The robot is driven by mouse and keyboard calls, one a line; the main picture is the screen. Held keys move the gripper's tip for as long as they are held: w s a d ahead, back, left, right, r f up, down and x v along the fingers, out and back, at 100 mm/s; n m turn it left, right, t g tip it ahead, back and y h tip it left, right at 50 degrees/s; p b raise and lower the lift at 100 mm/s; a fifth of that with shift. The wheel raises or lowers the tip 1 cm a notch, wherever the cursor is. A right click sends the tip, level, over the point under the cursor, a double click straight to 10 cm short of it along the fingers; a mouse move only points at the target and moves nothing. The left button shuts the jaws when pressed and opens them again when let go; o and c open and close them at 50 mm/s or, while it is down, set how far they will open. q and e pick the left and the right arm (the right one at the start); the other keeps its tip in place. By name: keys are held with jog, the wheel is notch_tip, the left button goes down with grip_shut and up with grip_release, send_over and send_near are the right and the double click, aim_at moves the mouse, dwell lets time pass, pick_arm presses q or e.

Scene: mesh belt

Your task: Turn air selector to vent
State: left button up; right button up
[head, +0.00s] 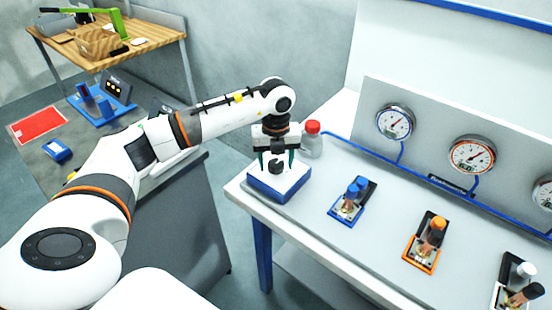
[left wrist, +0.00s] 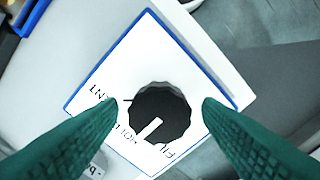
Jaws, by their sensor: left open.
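The air selector is a white-topped box with blue edges (head: 291,187) at the near left corner of the bench. It carries a dark round knob (head: 277,168). In the left wrist view the box face (left wrist: 143,45) shows the knob (left wrist: 165,98) with a white pointer mark aimed down-left, by the middle label. The printed labels are partly hidden; one at left ends in "NT". My left gripper (head: 276,156) is over the box, pointing down. Its green fingers (left wrist: 160,106) are open, one on each side of the knob, with gaps visible. My right gripper is not in view.
Blue (head: 353,196) and orange (head: 433,235) valve fittings sit further right on the bench (head: 300,222). Gauges (head: 395,122) and blue piping line the back panel. A wooden table (head: 150,35) is at far left.

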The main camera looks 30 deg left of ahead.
pick_arm(q)
jog(key=c, duration=1)
jog(key=m+b, duration=0.2)
jog(key=m, duration=0.2)
jog(key=shift+f, duration=0.1)
jog(key=shift+m+b, duration=1.45)
jog(key=shift+m, duration=1.05)
jog(key=o, duration=1)
